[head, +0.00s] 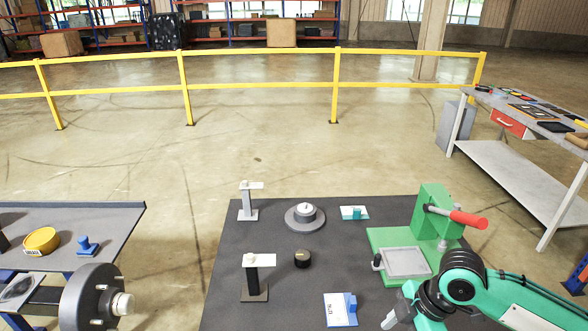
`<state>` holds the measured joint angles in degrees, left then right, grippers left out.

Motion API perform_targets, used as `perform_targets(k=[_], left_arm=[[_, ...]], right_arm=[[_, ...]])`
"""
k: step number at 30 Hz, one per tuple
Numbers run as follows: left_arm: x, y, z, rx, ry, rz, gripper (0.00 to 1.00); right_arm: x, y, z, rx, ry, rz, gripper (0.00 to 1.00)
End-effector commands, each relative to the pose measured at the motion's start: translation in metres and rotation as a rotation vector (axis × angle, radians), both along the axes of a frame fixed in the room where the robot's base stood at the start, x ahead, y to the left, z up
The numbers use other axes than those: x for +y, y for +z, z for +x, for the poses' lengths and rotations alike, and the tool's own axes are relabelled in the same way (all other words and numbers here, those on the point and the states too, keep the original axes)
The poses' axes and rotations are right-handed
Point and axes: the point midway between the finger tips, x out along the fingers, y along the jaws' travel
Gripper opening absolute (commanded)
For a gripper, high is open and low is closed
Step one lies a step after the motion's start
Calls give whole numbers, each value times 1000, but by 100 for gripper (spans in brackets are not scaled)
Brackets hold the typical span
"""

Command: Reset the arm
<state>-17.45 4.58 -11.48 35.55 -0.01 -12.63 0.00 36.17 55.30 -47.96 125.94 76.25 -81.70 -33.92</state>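My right arm (510,300), green with a black joint, comes in from the lower right over the dark table's front right corner. The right gripper (400,312) is partly in view at the bottom edge, below the green press. A grey finger shows, but I cannot make out its opening or anything in it. My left gripper is not in view. A black round flange with bolts and a silver hub (88,298) shows at the lower left; I cannot tell what it belongs to.
The dark table (285,225) bears a green press (432,212) with a red handle, two stands (248,203) (256,277), a round grey base (305,215), a black knob (302,259) and small blocks. A left table (115,222) holds a yellow roll (41,241).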

Motion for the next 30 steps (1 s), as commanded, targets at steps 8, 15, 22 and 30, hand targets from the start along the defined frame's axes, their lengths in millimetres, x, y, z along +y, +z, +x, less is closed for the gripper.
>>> perform_targets(k=[8,15,22,30], left_arm=[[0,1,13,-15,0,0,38],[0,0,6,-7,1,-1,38],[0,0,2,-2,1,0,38],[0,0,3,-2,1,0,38]], right_arm=[[23,-16,-8,-21,-36,22,47],[48,-34,-20,-44,-121,59,47],[71,-55,-37,-59,-332,116,47],[63,-79,-61,-40,-691,137,47]])
